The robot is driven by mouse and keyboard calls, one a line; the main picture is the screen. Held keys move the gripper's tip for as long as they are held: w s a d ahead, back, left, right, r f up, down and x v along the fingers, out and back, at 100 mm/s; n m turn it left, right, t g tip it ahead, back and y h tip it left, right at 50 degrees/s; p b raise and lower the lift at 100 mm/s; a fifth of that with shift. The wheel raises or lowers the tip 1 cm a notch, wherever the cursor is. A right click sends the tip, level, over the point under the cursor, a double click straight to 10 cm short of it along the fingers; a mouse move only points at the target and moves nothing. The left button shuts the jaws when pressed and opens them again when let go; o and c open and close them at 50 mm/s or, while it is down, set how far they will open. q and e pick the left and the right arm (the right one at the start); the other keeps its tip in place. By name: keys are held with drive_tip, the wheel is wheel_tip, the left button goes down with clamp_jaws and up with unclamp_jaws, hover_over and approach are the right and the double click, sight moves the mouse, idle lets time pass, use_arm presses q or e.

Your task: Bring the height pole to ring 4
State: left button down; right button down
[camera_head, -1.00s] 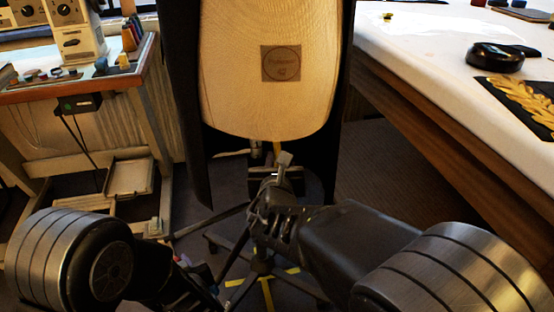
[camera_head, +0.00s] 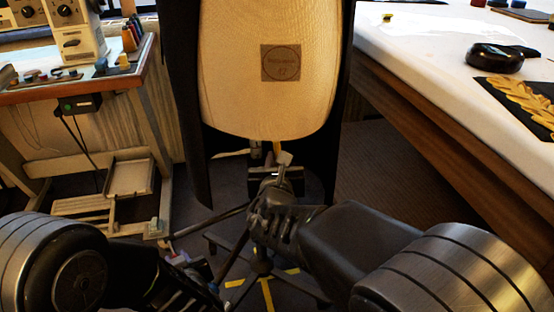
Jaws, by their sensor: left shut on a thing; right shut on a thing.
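The height pole (camera_head: 277,149) shows as a short, thin yellowish length below the cream dress form (camera_head: 268,100). The rest of it is hidden behind my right gripper. My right gripper (camera_head: 272,188) is shut at the clamp area under the form; the exact part between its fingers is hard to make out. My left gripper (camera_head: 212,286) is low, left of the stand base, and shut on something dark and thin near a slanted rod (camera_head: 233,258). Its fingertips are mostly hidden. I cannot make out any numbered rings on the pole.
A white-topped table (camera_head: 425,45) with a wooden side stands at right. A sewing machine table (camera_head: 75,82) stands at left. Stand legs (camera_head: 218,243) spread over dark floor with yellow tape (camera_head: 267,292). Black cloth (camera_head: 194,150) hangs beside the form.

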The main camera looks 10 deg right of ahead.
drive_tip(key=shift+w+r, duration=0.1)
drive_tip(key=shift+r, duration=0.2)
